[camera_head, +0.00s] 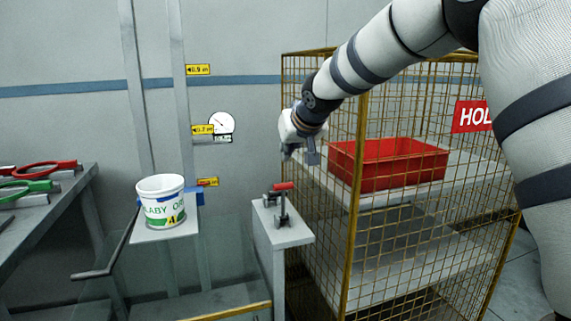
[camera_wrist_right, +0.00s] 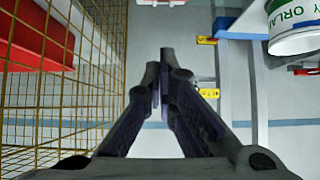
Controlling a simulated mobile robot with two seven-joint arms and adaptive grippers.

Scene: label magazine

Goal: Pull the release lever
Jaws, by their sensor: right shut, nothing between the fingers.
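A small lever with a red handle (camera_head: 283,187) sits in a dark metal fitting on top of a grey post (camera_head: 284,232). It looks like the release lever. My right gripper (camera_head: 301,157) is above and slightly right of it, apart from it, in front of the wire cage. In the right wrist view my right gripper's fingers (camera_wrist_right: 160,77) are together with nothing between them. The lever cannot be made out clearly in that view. My left gripper is not in view.
A yellow wire cage (camera_head: 351,235) with a red bin (camera_head: 388,163) stands close on the right. A white labelled bucket (camera_head: 162,201) stands on a small shelf left of the post, with a dark bent bar (camera_head: 107,262) beside it. A table (camera_head: 50,219) holds tools at far left.

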